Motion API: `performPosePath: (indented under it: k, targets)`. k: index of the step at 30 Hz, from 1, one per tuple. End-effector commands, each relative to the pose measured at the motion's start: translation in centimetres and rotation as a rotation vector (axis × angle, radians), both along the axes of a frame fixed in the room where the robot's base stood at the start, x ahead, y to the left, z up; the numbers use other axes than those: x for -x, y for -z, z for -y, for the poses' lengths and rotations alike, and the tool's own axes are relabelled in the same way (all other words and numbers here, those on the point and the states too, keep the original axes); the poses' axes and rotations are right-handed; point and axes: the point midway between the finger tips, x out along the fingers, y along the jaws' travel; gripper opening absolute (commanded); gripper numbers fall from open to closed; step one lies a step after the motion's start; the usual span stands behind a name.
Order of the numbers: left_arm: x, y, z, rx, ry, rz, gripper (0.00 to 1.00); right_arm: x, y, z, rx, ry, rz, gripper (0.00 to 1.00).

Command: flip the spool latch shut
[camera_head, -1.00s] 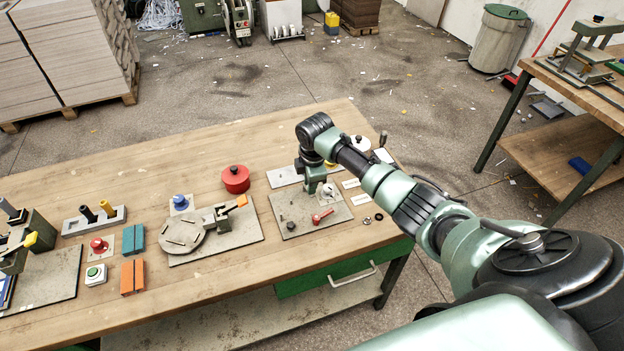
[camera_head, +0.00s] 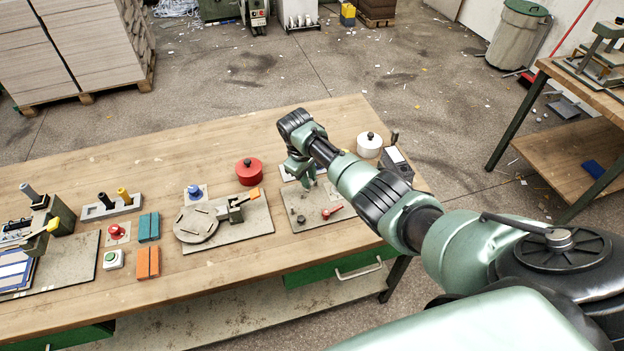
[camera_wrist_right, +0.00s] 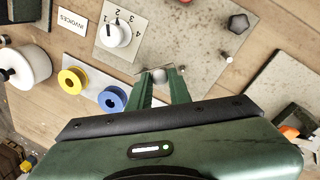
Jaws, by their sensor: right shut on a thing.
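My right gripper (camera_wrist_right: 160,82) is low over the right end of the bench, beside a grey plate (camera_wrist_right: 195,60). Its fingers are closed on a small silvery part (camera_wrist_right: 159,75), mostly hidden between the tips; I cannot tell whether this is the spool latch. In the head view the right gripper (camera_head: 309,178) stands at the back edge of this plate, which carries a red lever (camera_head: 332,212). A yellow spool (camera_wrist_right: 72,80) and a blue spool (camera_wrist_right: 112,98) lie on a grey strip beside the fingers. My left gripper is out of view.
A white dial (camera_wrist_right: 115,35) is close by the fingers. A board with a round grey disk (camera_head: 196,224) and an orange-tipped clamp (camera_head: 254,194) lies to the left. A red pot (camera_head: 249,171) and a white pot (camera_head: 369,145) stand near. The bench's back left is clear.

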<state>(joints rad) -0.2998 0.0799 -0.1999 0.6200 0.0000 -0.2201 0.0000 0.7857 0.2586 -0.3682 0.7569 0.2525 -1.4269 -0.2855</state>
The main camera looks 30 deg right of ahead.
Motion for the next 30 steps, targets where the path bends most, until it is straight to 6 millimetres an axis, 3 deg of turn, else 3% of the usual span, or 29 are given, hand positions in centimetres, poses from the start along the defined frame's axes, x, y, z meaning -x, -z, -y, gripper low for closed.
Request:
performPosePath:
  k: [12, 30]
  targets:
    - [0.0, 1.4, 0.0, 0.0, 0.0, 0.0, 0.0, -1.0, 0.0, -0.4, -0.001, 0.212, 0.003, 0.0]
    - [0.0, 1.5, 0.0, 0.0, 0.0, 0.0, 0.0, -1.2, -0.1, -0.4, -0.001, 0.249, 0.004, 0.0]
